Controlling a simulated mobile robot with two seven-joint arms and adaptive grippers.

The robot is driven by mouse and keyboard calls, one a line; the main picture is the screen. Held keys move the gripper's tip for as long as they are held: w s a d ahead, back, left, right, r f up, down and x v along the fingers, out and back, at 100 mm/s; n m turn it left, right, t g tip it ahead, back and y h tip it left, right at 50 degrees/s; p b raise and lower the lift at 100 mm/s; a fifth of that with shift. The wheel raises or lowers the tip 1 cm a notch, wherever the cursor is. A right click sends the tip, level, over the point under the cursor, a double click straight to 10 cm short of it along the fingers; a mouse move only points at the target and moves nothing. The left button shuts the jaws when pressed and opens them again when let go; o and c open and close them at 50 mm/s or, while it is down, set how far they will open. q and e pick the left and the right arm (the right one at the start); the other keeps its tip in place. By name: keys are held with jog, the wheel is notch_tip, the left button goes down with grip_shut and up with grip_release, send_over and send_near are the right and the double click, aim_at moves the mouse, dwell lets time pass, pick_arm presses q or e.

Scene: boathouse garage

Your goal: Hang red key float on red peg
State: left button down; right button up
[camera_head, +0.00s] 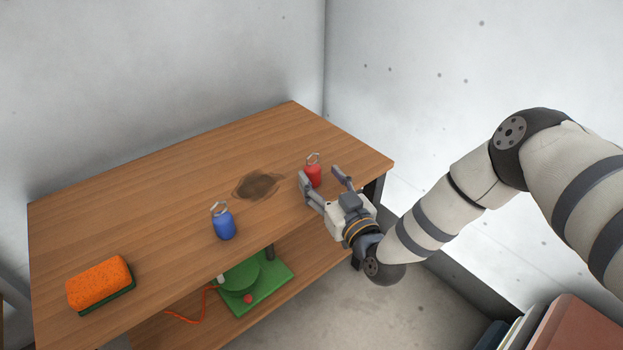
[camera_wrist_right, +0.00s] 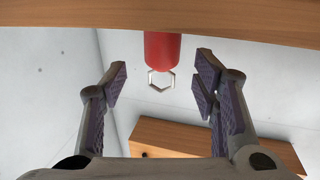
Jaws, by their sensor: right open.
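The red key float (camera_head: 313,176) stands upright on the wooden bench (camera_head: 130,205) near its right end, with a metal ring on top. My right gripper (camera_head: 321,176) is open, with its fingers on either side of the float. In the right wrist view, which looks upside down, the red float (camera_wrist_right: 162,50) lies between and just beyond the open fingertips (camera_wrist_right: 162,72), apart from both. Its ring (camera_wrist_right: 160,82) hangs free in that view. I see no red peg in the head view. My left gripper is not in view.
A blue key float (camera_head: 224,225) stands near the bench's front edge. An orange sponge (camera_head: 98,282) lies at the left. A green device (camera_head: 245,282) with an orange cord sits on the lower shelf. The wrist view shows a wooden piece (camera_wrist_right: 185,140), partly hidden.

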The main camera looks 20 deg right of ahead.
aim_at(316, 174)
jog(key=w, duration=0.1)
jog(key=w+b, duration=0.1)
jog(key=w, duration=0.2)
jog(key=shift+w+a+f+b, duration=0.25)
jog(key=shift+a+f+b, duration=0.1)
jog(key=shift+f+b, duration=0.05)
jog(key=shift+w+r, duration=0.15)
jog(key=shift+w, duration=0.05)
jog(key=shift+r, duration=0.1)
jog(key=c, duration=1.2)
